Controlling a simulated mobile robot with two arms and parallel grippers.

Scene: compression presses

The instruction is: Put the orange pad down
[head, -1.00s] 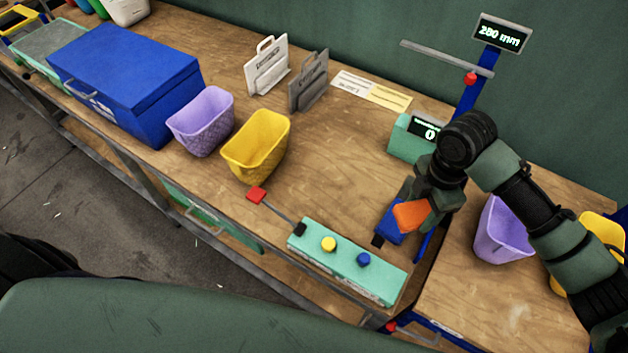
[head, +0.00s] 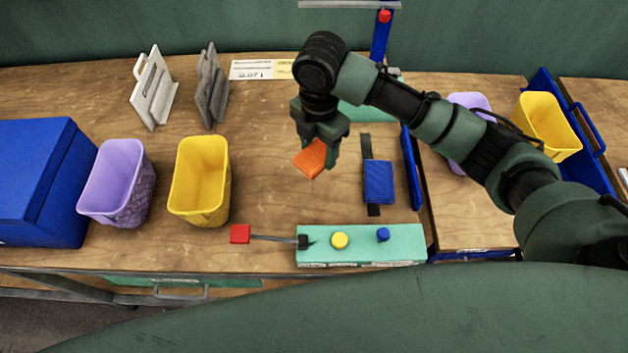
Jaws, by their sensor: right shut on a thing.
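The orange pad (head: 311,160) is held tilted in my right gripper (head: 318,150), which is shut on it. Pad and gripper are over the wooden bench, left of the blue pad-like block (head: 378,182) on its dark strip. Whether the pad touches the bench is hard to tell, but it appears to be above it. My left gripper is not in view.
A yellow basket (head: 200,182) and a purple basket (head: 118,184) stand left, beside a blue box (head: 40,180). A green control box (head: 360,256) with a red-tipped lever (head: 240,234) lies in front. Bare wood (head: 262,175) lies between the yellow basket and the pad.

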